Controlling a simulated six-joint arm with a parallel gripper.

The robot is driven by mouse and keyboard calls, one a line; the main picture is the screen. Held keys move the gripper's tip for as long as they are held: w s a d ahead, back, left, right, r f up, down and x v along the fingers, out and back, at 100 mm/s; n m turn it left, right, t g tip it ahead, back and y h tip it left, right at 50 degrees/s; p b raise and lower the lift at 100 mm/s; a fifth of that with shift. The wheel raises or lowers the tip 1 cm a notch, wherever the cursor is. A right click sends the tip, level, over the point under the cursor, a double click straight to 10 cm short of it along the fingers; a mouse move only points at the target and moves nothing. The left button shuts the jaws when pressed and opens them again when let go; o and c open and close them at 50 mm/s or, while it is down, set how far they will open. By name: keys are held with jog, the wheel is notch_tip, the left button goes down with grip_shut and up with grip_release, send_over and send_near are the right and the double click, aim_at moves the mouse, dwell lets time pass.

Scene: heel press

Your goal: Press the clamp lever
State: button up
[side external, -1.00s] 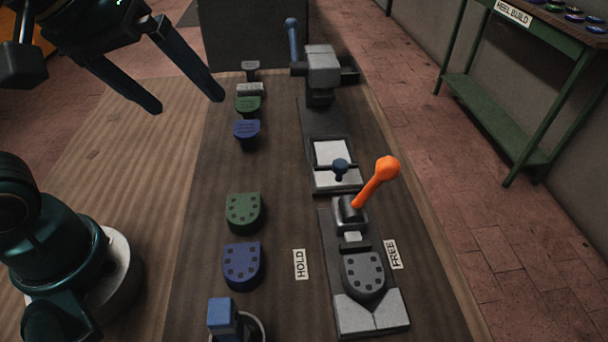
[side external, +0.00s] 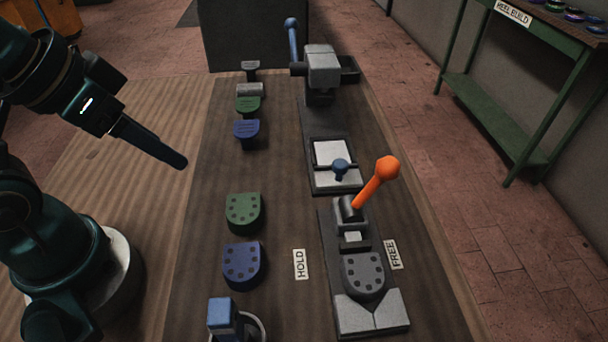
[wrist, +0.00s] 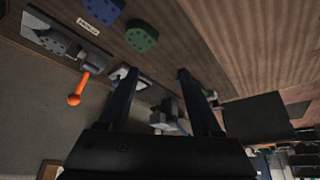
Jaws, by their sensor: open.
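The clamp lever (side external: 378,180) has an orange knob and shaft and leans up and right, toward the FREE label (side external: 393,254). Its grey clamp (side external: 350,222) stands behind a grey heel piece (side external: 363,275) in a V-notched block (side external: 372,315). The HOLD label (side external: 300,264) lies to the left. My gripper (side external: 180,162) is at the upper left above the board, well apart from the lever; one finger hides the other there. In the wrist view my gripper (wrist: 155,74) shows two spread fingers with nothing between them, and the orange lever (wrist: 77,93) is left of them.
Green (side external: 244,211) and blue (side external: 243,264) heel pieces lie in a column left of the clamp. A blue-handled press (side external: 323,68) stands at the back, with a white plate (side external: 333,155) before it. A green side table (side external: 500,90) stands at right.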

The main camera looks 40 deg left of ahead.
jog(key=shift+s+d+r, duration=0.1)
jog(key=shift+s+d, duration=0.05)
jog(key=shift+d, duration=0.15)
jog(key=c, duration=0.5)
jog(key=shift+d+r+h, duration=0.5)
jog(key=shift+d+r, duration=0.05)
jog(key=shift+d, duration=0.05)
grip_shut()
jog(key=w+d+r+g+h, duration=0.25)
jog(key=w+d+h, duration=0.2)
jog(key=w, duration=0.25)
jog(key=w+d+r+g+h, duration=0.2)
jog(key=w+d+r+h, duration=0.15)
jog(key=w+d, duration=0.25)
jog(key=w+f+n+h, duration=0.1)
jog(key=w+f, duration=0.2)
jog(key=f, duration=0.1)
jog(key=w+f+n+h, duration=0.1)
jog(key=w+f+h, duration=0.1)
jog(key=w+f, duration=0.2)
jog(key=w+f+n+h, duration=0.1)
jog(key=w+f+h, duration=0.1)
jog(key=w+f, duration=0.1)
jog(key=shift+w+f+n+g, duration=0.15)
jog(key=shift+f+n+g, duration=0.2)
jog(key=shift+f, duration=1)
